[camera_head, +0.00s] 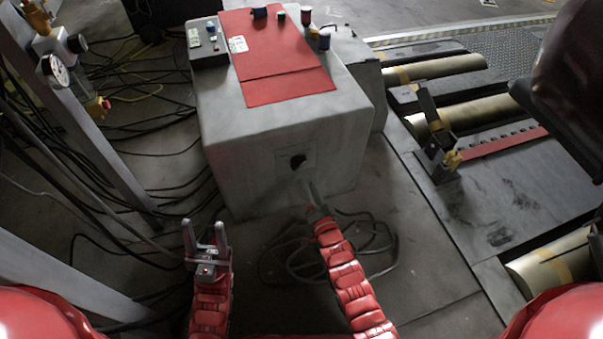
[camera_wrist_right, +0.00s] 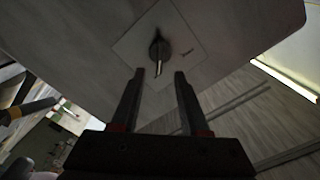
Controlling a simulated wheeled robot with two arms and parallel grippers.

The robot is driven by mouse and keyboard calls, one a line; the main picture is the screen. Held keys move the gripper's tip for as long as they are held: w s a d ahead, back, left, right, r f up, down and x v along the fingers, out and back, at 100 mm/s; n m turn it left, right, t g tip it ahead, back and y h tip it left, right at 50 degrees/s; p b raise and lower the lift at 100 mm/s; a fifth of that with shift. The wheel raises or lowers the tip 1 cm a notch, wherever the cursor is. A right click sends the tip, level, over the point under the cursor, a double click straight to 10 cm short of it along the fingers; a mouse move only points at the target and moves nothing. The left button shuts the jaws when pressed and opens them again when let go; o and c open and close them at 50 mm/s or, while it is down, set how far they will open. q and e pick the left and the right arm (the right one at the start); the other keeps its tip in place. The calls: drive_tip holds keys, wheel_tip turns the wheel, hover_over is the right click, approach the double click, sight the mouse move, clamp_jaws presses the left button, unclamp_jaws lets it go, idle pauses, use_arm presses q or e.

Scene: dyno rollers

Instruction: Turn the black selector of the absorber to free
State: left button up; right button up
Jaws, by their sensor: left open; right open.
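The absorber (camera_head: 270,130) is a large grey box in the middle of the head view. Its black selector (camera_head: 297,161) sits on a square plate on the front face. In the right wrist view the selector (camera_wrist_right: 159,50) is a dark round knob with a pale pointer, ahead of the fingertips. A small dark mark (camera_wrist_right: 185,139) shows on the face near my right finger. My right gripper (camera_head: 312,190) is open just in front of and below the selector, apart from it; its fingers (camera_wrist_right: 157,74) straddle the view of the knob. My left gripper (camera_head: 206,226) is open and empty at the lower left.
A red mat (camera_head: 275,60) with several small jars and a switch box (camera_head: 207,42) lie on the absorber's top. Cables (camera_head: 330,245) lie on the floor below it. A post with gauges (camera_head: 75,100) stands left; rollers (camera_head: 470,115) lie right.

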sight(300, 166)
drive_tip(key=b+x, duration=0.2)
drive_tip(key=x, duration=0.5)
drive_tip(key=shift+w, duration=0.1)
clamp_jaws()
